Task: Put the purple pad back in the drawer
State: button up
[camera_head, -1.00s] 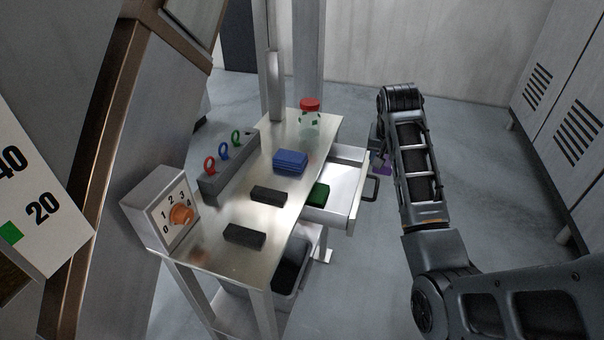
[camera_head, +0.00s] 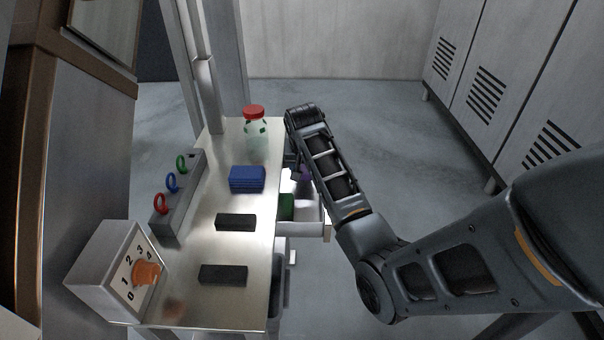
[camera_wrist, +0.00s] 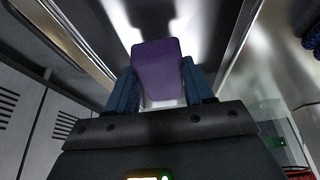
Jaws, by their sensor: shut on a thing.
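The purple pad (camera_head: 305,174) is held in my gripper (camera_head: 299,175) over the far part of the open drawer (camera_head: 309,212). In the wrist view the pad (camera_wrist: 163,68) sits upright between the two blue fingers of my gripper (camera_wrist: 161,88), which are shut on its sides. A green pad (camera_head: 287,207) lies in the drawer next to the table's edge. My arm covers part of the drawer. Whether the purple pad touches the drawer floor cannot be told.
A blue pad stack (camera_head: 247,179), two black blocks (camera_head: 236,222) and a red-lidded jar (camera_head: 255,132) stand on the metal table (camera_head: 190,290). A dial box (camera_head: 118,270) and a ring holder (camera_head: 180,212) are at its left. Lockers (camera_head: 490,90) stand right; the floor between is clear.

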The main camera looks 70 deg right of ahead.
aim_at(304, 170)
jog(key=shift+f, duration=1.45)
jog(key=shift+f, duration=0.15)
jog(key=o, duration=0.7)
jog(key=shift+c, duration=0.2)
jog(key=v, duration=1.2)
